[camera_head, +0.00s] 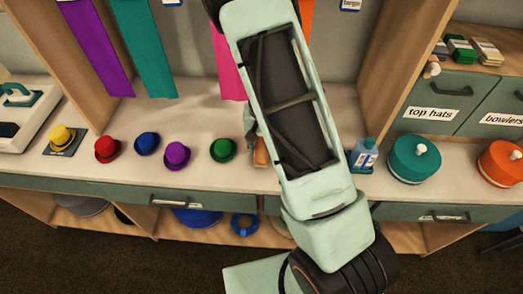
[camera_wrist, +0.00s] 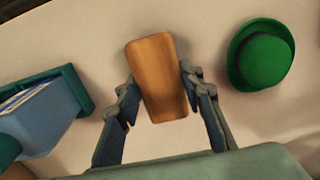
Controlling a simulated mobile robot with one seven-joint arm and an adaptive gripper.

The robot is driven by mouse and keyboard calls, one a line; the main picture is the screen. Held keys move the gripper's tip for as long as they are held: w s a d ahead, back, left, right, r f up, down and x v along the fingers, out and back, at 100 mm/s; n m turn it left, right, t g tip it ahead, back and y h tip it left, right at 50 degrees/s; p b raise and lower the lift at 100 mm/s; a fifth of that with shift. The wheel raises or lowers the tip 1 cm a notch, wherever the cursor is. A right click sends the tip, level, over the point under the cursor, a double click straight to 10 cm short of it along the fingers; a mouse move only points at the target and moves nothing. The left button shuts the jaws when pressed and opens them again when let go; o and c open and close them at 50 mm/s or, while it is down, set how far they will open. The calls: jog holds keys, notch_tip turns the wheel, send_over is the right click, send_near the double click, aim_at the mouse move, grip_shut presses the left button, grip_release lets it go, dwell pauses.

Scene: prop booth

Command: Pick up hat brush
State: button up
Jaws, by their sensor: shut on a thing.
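The hat brush shows in the wrist view as an orange-brown wooden block (camera_wrist: 157,75), with no bristles visible. My gripper (camera_wrist: 158,85) is shut on it, with one finger against each long side. The far end of the brush sticks out past the fingertips. In the head view a small part of the brush (camera_head: 261,154) shows at the left edge of my arm, which hides the rest of it and most of the gripper. I cannot tell whether the brush touches the counter or is just above it.
A green hat (camera_wrist: 262,55) lies right of the brush in the wrist view. More coloured hats line the counter (camera_head: 270,183) leftward; a teal round box (camera_head: 414,158) and an orange one (camera_head: 503,163) stand right.

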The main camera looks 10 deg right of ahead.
jog(key=s+d+r, duration=0.6)
jog(key=s+r, duration=0.6)
jog(key=shift+s+b, duration=0.25)
jog(key=shift+b, duration=0.1)
jog(key=shift+d, duration=0.1)
jog(key=o, duration=0.5)
jog(key=c, duration=0.3)
